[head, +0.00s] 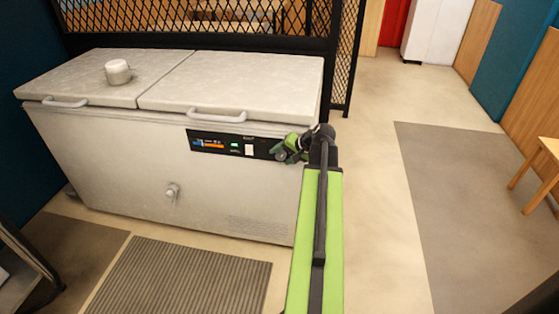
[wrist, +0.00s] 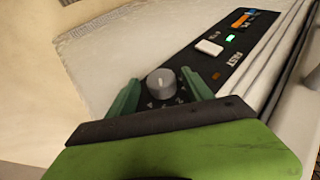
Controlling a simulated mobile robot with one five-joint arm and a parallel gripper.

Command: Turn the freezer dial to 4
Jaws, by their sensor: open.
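The freezer (head: 150,165) is a white chest with two lids. Its black control panel (head: 226,144) runs along the upper front, and it also shows in the wrist view (wrist: 225,65). The grey dial (wrist: 161,82) sits at the panel's end with white numbers beside it, partly hidden by my gripper. My gripper (wrist: 160,90) is open, with one green finger on each side of the dial; I cannot tell whether either touches it. In the head view my gripper (head: 280,152) is at the panel's right end and covers the dial. The dial's setting is not clear.
A white switch (wrist: 209,47) and a green light (wrist: 230,37) are on the panel near the dial. Lid handles (head: 217,116) stick out above the panel. A round metal container (head: 117,72) stands on the left lid. A black mesh partition (head: 200,40) stands behind; floor to the right is open.

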